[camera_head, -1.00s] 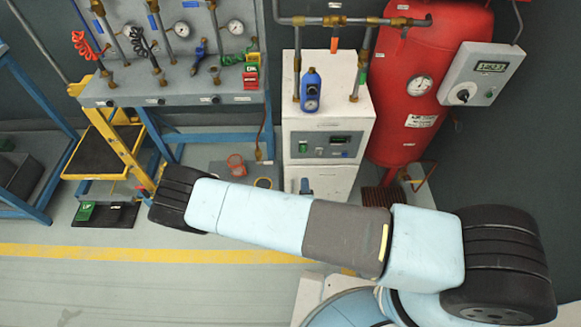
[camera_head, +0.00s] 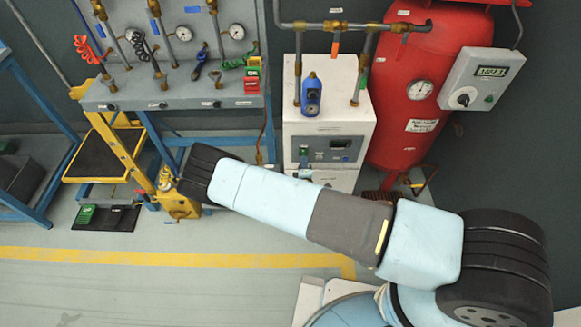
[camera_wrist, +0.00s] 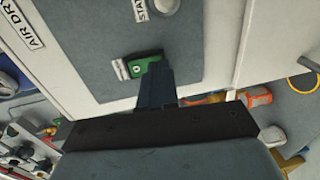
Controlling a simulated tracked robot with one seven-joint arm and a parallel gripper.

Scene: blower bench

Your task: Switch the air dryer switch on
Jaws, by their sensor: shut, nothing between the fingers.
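The white air dryer cabinet (camera_head: 327,118) stands in the middle of the head view, with a grey panel and small display (camera_head: 340,143) on its front. Its green switch (camera_head: 303,150) is on the panel's left part. In the wrist view the green switch (camera_wrist: 141,66) shows a small round mark beside a white label. My gripper (camera_wrist: 156,72) is shut and empty, its dark fingertips overlapping the switch's edge. Whether they touch it is unclear.
A red tank (camera_head: 416,120) with a grey control box (camera_head: 482,80) stands right of the dryer. A blue-bodied filter (camera_head: 311,95) and pipes rise above the cabinet. A workbench (camera_head: 175,95) with gauges stands left; a yellow jack (camera_head: 175,203) is on the floor.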

